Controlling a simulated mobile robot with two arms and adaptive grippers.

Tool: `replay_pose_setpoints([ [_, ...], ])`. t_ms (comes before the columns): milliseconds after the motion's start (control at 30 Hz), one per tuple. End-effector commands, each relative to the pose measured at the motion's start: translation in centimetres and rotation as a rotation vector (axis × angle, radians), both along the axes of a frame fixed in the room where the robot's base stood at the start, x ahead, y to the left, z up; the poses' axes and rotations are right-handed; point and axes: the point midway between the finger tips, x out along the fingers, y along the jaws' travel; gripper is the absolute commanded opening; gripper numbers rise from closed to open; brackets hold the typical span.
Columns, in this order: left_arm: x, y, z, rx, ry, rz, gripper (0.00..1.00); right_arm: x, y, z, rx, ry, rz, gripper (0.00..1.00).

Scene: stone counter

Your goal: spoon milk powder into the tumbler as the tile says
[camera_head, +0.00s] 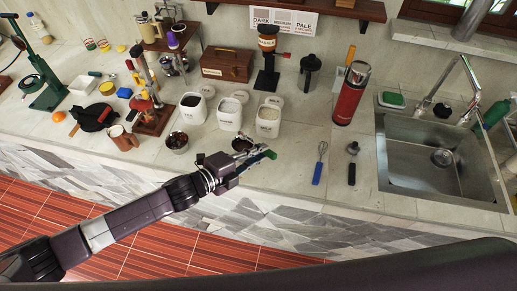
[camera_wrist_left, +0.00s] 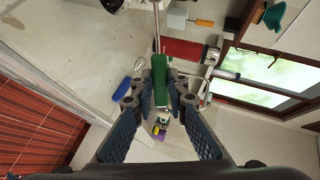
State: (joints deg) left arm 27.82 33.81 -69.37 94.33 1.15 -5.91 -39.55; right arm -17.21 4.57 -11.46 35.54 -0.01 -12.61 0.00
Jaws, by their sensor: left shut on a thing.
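My left gripper (camera_head: 250,163) is shut on a green-handled utensil (camera_head: 262,158), above the counter's front edge. In the left wrist view its green handle (camera_wrist_left: 160,80) lies between the fingers, with a thin metal shaft beyond. A metal vessel (camera_head: 241,144) with dark contents shows just behind the gripper, partly covered. Another metal cup with dark contents (camera_head: 177,142) stands to the left. I cannot tell which is the tumbler. Three white canisters stand behind: dark contents (camera_head: 193,108), white powder (camera_head: 230,113), cream powder (camera_head: 268,121). The wall tile (camera_head: 283,20) reads DARK, MEDIUM, PALE; smaller writing is illegible.
A red flask (camera_head: 349,94) stands right of the canisters. A blue-handled whisk (camera_head: 319,163) and a black-handled tool (camera_head: 352,164) lie on clear counter, left of the sink (camera_head: 440,155). A lever press (camera_head: 147,105) and a brown mug (camera_head: 122,138) stand left.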

Motion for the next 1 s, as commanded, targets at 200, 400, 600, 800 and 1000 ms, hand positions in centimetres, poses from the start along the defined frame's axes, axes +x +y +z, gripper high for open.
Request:
replay_pose_setpoints([
  [200, 0.3, 0.0, 0.6, 0.081, 0.053, -0.022, 0.0, 0.0, 0.0, 0.5, 0.001, 0.0, 0.0, 0.4],
  [400, 0.3, 0.0, 0.9, 0.147, 0.104, -0.036, 0.0, 0.0, 0.1, 0.5, 0.001, 0.0, 0.0, 0.4],
  [600, 0.4, 0.1, 1.2, 0.216, 0.154, -0.05, 0.0, 0.0, 0.1, 0.5, 0.001, 0.0, 0.0, 0.4],
  [800, 0.5, 0.1, 1.5, 0.287, 0.206, -0.068, 0.0, 0.0, 0.1, 0.5, 0.001, 0.0, 0.0, 0.4],
  [1000, 0.6, -0.2, 2.0, 0.365, 0.266, -0.085, 0.0, 0.0, 0.0, 0.5, 0.001, 0.0, -0.001, 0.4],
])
